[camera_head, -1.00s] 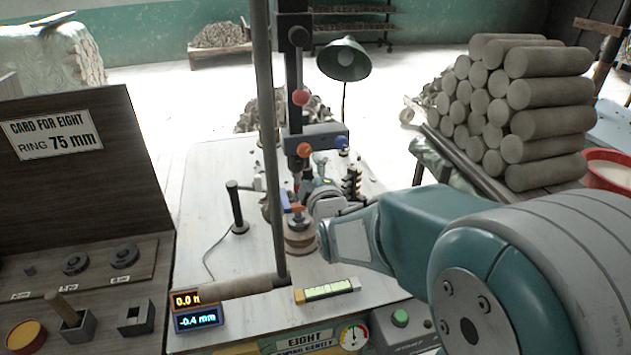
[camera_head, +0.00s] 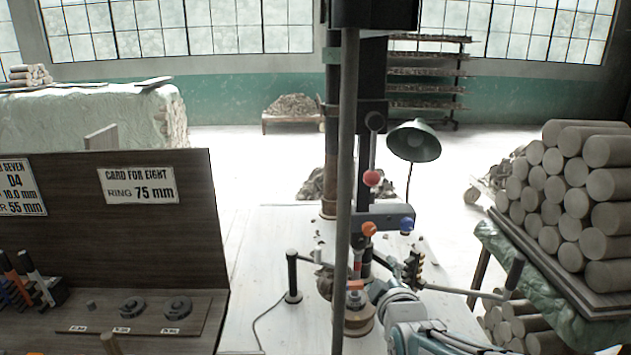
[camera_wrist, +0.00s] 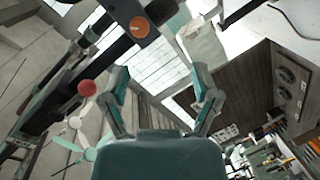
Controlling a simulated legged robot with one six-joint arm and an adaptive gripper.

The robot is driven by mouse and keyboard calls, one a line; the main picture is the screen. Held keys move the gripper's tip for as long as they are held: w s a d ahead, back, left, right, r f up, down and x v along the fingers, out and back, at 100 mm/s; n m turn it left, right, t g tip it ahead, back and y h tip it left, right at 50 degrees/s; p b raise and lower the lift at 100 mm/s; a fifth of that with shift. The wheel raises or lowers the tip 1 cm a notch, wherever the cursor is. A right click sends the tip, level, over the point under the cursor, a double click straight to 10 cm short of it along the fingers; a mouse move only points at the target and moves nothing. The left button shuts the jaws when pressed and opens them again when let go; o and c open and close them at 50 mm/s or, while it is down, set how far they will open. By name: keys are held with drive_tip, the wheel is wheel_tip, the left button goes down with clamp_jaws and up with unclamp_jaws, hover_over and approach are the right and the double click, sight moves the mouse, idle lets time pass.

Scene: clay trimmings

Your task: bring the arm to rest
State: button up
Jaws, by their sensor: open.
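My teal arm (camera_head: 420,335) comes in at the bottom of the head view, its grey wrist beside the round base (camera_head: 357,318) of the press. The press post partly hides that area, and my fingertips are hard to make out there. In the wrist view my gripper (camera_wrist: 162,76) is open, its two teal fingers spread wide with nothing between them. That view is steeply tilted, with the windows beyond the fingers.
The press (camera_head: 372,170) has red, orange and blue knobs. Left stands a dark wooden board (camera_head: 150,240) with cards and rings. Right are stacked clay rolls (camera_head: 570,200) and a lever handle (camera_head: 512,275). A black upright handle (camera_head: 292,275) stands on the pale bench (camera_head: 260,235).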

drive_tip(key=s+f+m+g, duration=0.2)
drive_tip(key=s+m+g, duration=0.8)
drive_tip(key=s, duration=1.2)
drive_tip(key=shift+s+d+f+m, duration=0.2)
drive_tip(key=shift+s+f+m, duration=0.05)
drive_tip(key=shift+m, duration=0.55)
